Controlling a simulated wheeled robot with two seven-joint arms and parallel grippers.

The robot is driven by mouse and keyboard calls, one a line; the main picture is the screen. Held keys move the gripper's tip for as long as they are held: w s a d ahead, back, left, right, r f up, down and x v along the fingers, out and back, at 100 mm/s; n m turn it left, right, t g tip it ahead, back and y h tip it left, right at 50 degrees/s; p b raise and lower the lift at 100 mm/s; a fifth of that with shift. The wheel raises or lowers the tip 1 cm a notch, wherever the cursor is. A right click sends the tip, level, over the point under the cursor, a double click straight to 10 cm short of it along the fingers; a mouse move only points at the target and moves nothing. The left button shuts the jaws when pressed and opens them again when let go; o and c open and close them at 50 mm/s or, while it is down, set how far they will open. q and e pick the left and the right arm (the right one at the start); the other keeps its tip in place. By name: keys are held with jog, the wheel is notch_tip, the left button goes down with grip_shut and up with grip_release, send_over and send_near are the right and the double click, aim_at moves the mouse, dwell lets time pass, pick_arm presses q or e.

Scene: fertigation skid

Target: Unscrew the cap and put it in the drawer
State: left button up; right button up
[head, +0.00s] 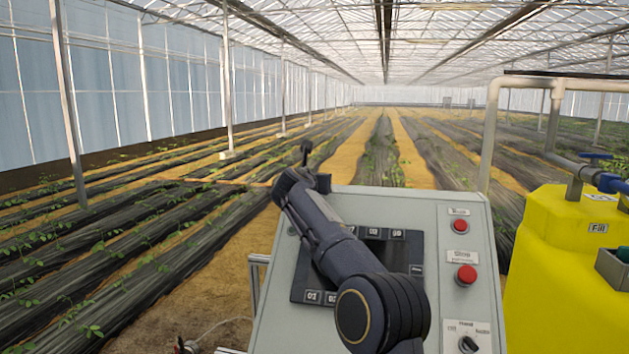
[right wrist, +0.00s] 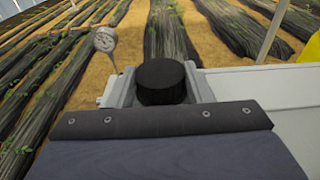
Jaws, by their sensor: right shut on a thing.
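A round black cap (right wrist: 162,78) shows in the right wrist view, standing between the grey fingers of my right gripper (right wrist: 161,90). The gripper is shut on it. What lies under the cap is hidden by the gripper body. In the head view my right arm crosses in front of the control cabinet (head: 466,228), its wrist end near the cabinet's upper left corner. The fingers and cap cannot be made out clearly there. No drawer can be picked out in either view. My left gripper is not in view.
A round gauge (right wrist: 105,40) stands left of the gripper. The cabinet front has red buttons (head: 466,274), a rotary switch (head: 468,344) and a dark panel partly behind my arm. A yellow tank (head: 560,260) with pipes stands right. Crop rows lie behind.

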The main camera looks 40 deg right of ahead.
jog(key=shift+s+d+n+t+y, duration=0.25)
jog(key=shift+n+t+y, duration=0.55)
jog(key=shift+c, duration=0.3)
jog(key=shift+n+t+y, duration=0.4)
jog(key=shift+w+a+n+t+y, duration=0.1)
jog(key=shift+n+t+y, duration=0.2)
jog(key=shift+d+f+n+t+y, duration=0.15)
jog(key=shift+d+n+t+y, duration=0.15)
jog(key=shift+n+t+y, duration=0.45)
jog(key=shift+n+y, duration=0.65)
jog(key=shift+y, duration=0.4)
jog(key=shift+a+t, duration=0.1)
jog(key=shift+t, duration=0.15)
jog(key=o, duration=0.8)
jog(key=shift+r, duration=0.2)
